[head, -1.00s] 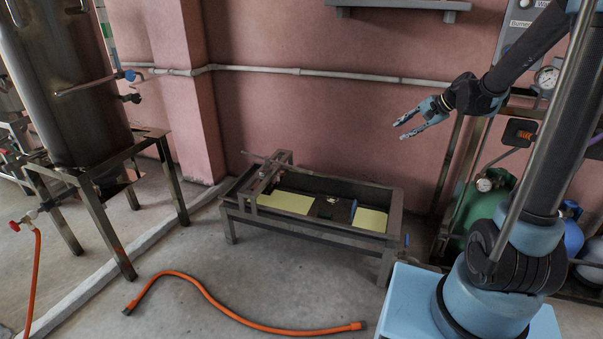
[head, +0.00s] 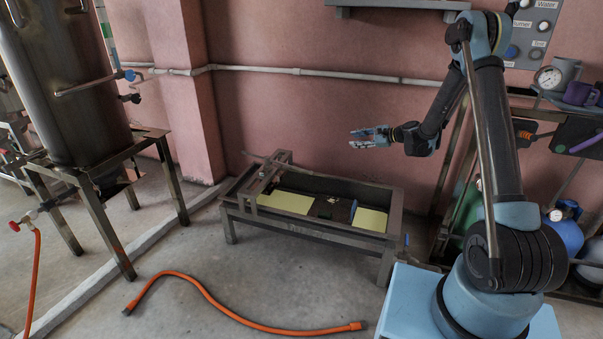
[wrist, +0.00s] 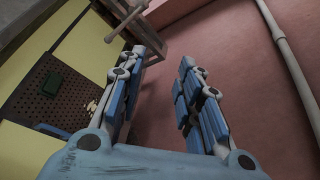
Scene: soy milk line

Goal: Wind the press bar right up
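The press frame (head: 284,157) stands over the left end of a low metal trough (head: 310,232) in the head view. A thin handle bar (head: 254,157) sticks out at the top left of the frame. In the wrist view a round-ended bar (wrist: 128,22) shows at the top, beside the frame post. My gripper (head: 358,138) is in the air above the trough's right half, right of the press frame and apart from it. In the wrist view my gripper (wrist: 165,62) has its two fingers spread with nothing between them. How high the press bar sits is hard to tell.
Pale yellow panels (head: 286,202) and a dark perforated plate (wrist: 48,90) lie in the trough. An orange hose (head: 205,293) lies on the floor in front. A steel tank (head: 62,85) stands left. A pipe (head: 300,72) runs along the pink wall behind.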

